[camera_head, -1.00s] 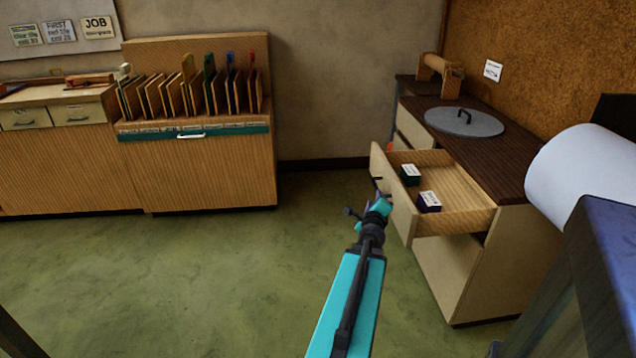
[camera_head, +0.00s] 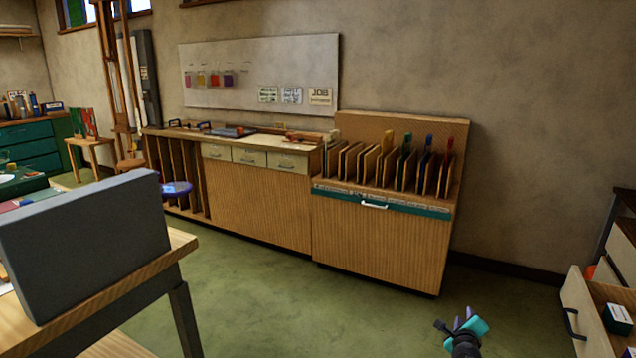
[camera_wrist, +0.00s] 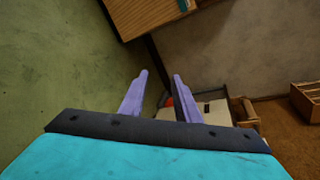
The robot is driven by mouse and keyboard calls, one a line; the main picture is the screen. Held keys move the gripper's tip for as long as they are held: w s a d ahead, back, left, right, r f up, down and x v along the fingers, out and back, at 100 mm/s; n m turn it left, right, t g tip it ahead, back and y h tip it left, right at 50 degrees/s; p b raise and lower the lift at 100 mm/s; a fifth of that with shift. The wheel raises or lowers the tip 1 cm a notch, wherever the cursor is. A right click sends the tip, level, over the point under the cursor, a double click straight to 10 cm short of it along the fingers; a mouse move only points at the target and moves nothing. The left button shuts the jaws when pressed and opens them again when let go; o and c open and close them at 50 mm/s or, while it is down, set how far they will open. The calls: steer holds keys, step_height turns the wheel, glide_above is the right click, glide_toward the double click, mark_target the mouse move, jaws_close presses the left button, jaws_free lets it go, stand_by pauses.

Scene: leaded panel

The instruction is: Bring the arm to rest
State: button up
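My gripper (camera_head: 464,328) shows at the bottom right of the head view, above the green floor and to the left of the open drawer. In the wrist view its two purple fingers (camera_wrist: 160,92) stand apart with nothing between them. It is open and empty. Most of my arm is out of the head view.
The open drawer (camera_head: 583,314) at the right edge holds a dark box with a white label (camera_head: 617,318). A cabinet with upright panels (camera_head: 380,235) stands against the back wall. A table with a grey block (camera_head: 90,240) is at the left. The floor (camera_head: 330,315) between is clear.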

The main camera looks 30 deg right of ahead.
steer(key=w+a+f+n+t+y+p, duration=0.1)
steer(key=w+a+f+n+y, duration=0.25)
steer(key=w+a, duration=0.65)
steer(key=w+a+f+n+t+y+p, duration=0.1)
steer(key=w+a+f+n+y+p, duration=0.15)
steer(key=w+a+f, duration=0.7)
steer(key=a+f+n+y+p, duration=0.1)
steer(key=a+f+n+y, duration=0.15)
steer(key=a, duration=0.75)
steer(key=a+f+n+g+y, duration=0.15)
steer(key=a+n, duration=0.25)
steer(key=a, duration=0.7)
steer(key=a+f+n+y+p, duration=0.1)
steer(key=a+n+y, duration=0.25)
steer(key=a, duration=0.65)
steer(key=s+a+f+n+g+y+p, duration=0.1)
steer(key=s+a+f+n+g, duration=0.35)
steer(key=s+a, duration=0.4)
steer(key=s+a+f+n+g+y+p, duration=0.1)
steer(key=s+a+f+n+g, duration=0.2)
steer(key=s+a+f+n, duration=0.45)
steer(key=s+d+r+n+g+h, duration=0.1)
steer(key=s+n+g+h, duration=0.1)
steer(key=s, duration=0.6)
steer(key=s+d+r+n+g+h, duration=0.1)
steer(key=s+n+g, duration=0.3)
steer(key=s, duration=0.5)
steer(key=shift+s+d+r+n+g+h, duration=0.25)
steer(key=shift+d+n+g+h, duration=0.1)
steer(key=shift+n, duration=0.35)
